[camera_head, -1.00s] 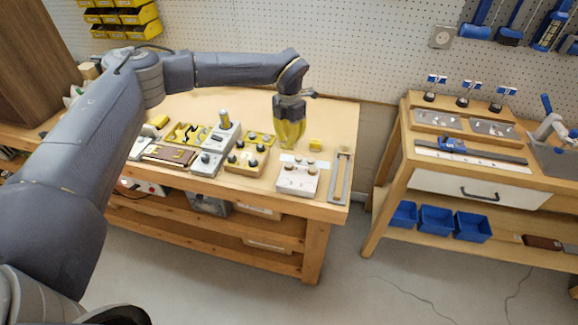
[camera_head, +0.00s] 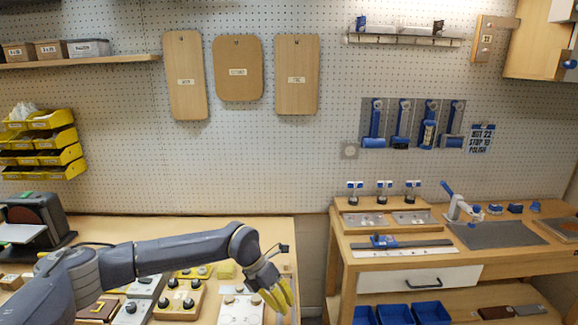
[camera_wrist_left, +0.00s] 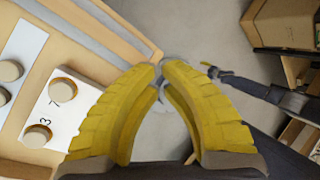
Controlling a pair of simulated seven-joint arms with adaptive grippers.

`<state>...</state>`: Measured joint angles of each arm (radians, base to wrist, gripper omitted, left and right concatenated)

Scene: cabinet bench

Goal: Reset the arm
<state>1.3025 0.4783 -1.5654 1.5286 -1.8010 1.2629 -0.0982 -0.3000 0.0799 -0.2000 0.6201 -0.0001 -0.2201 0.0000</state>
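My left arm reaches in from the lower left in the head view. Its gripper (camera_head: 280,296), with yellow fingers, hangs over the right end of the left bench, beside a white panel with round knobs (camera_head: 240,309). In the left wrist view the fingertips (camera_wrist_left: 162,66) meet or almost meet, with nothing seen between them. The white panel (camera_wrist_left: 62,108), marked with numbers, lies to the left of the fingers there. My right gripper is not in the head view. A dark jointed piece (camera_wrist_left: 268,90) shows at the right of the wrist view; I cannot tell what it is.
A knobbed box (camera_head: 178,301) and a yellow block (camera_head: 226,271) sit on the left bench (camera_head: 200,226) near my forearm. A grey and black machine (camera_head: 36,225) stands at its left end. A second bench (camera_head: 350,262) with fixtures stands right, across a gap. Space above the benches is open.

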